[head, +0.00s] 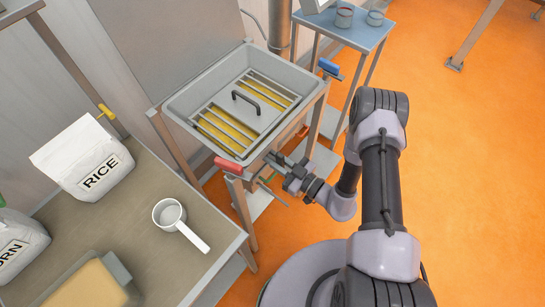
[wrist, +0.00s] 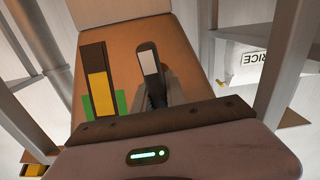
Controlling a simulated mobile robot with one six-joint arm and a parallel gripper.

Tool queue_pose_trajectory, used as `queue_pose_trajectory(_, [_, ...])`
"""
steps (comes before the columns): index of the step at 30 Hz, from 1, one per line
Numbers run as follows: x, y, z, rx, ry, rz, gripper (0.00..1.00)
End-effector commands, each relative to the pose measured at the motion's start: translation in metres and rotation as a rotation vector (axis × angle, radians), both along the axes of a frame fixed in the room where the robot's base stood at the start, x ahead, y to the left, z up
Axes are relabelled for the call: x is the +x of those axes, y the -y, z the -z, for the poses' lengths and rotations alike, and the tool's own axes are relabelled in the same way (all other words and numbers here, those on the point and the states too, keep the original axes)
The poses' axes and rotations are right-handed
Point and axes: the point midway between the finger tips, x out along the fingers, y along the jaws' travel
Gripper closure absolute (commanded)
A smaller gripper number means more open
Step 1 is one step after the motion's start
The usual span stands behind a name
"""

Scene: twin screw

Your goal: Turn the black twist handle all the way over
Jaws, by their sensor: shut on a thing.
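The black twist handle (wrist: 150,62) shows in the wrist view as a dark upright bar with a pale grey face, in front of a brown panel (wrist: 190,60). My gripper (wrist: 156,88) is shut on its lower part; the jaws partly hide it. There the handle is too small and covered to make out clearly.
A red lever (head: 228,166) is left of my gripper. A yellow and dark strip with green patches (wrist: 99,85) is left of the handle. The bench (head: 150,215) at left holds a rice bag (head: 85,160) and a white scoop (head: 170,214). Orange floor is free at right.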

Motion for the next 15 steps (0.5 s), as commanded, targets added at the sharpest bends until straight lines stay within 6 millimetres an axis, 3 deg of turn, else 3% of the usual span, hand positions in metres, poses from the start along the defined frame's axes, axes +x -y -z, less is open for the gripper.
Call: queue_pose_trajectory(15, [-0.0006, 0.0000, 0.0006, 0.044, -0.058, 0.000, 1.00])
